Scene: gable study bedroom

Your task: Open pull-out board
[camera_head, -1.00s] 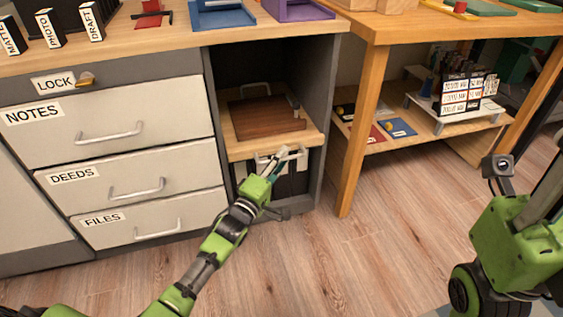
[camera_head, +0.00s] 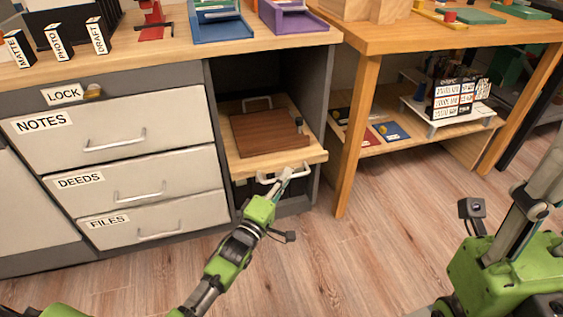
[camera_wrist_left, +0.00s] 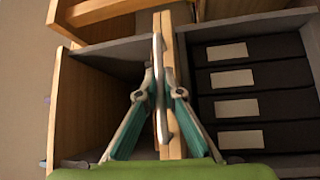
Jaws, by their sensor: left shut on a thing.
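The pull-out board (camera_head: 240,168) is a light wooden shelf in the open bay right of the drawers. It sticks out a little past the cabinet front, with a brown wooden panel (camera_head: 265,132) lying on it. Its metal bar handle (camera_head: 268,179) is on the front edge. My left gripper (camera_head: 283,178) is shut on this handle. In the left wrist view the fingers (camera_wrist_left: 160,95) close on both sides of the handle (camera_wrist_left: 158,75), with the board's edge (camera_wrist_left: 171,60) behind it. My right gripper is not visible; only part of my right arm shows at the right.
Drawers labelled NOTES (camera_head: 110,137), DEEDS (camera_head: 130,182) and FILES (camera_head: 150,222) stand left of the bay. A wooden table leg (camera_head: 356,135) stands to its right. Dark labelled binders (camera_wrist_left: 250,90) sit under the board. The floor (camera_head: 330,260) in front is clear.

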